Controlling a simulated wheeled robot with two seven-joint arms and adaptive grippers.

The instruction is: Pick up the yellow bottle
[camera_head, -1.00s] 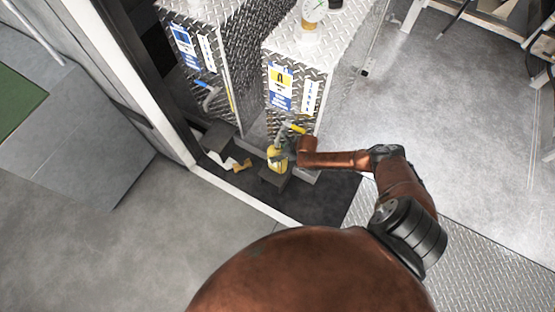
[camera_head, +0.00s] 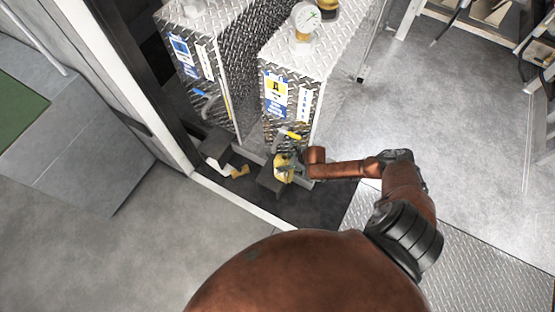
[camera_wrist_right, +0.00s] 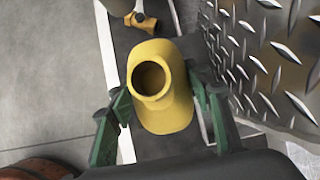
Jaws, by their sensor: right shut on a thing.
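The yellow bottle (camera_head: 283,161) shows in the head view in front of the nearer diamond-plate cabinet (camera_head: 291,62), over or beside a dark block (camera_head: 270,183). In the right wrist view the yellow bottle (camera_wrist_right: 166,112) has its round open mouth facing the camera. My right gripper (camera_head: 290,168) is at the bottle, its arm coming from the right. In the wrist view the green fingers of the right gripper (camera_wrist_right: 160,95) are on both sides of the bottle, shut on it. Whether its base touches the block cannot be told. My left gripper is not in view.
A second cabinet (camera_head: 196,58) stands to the left. Yellow (camera_head: 290,134) and blue (camera_head: 205,97) handles stick out in front of the cabinets. A brass-coloured fitting (camera_head: 239,172) lies low at the left. The open floor (camera_head: 440,120) is clear at right.

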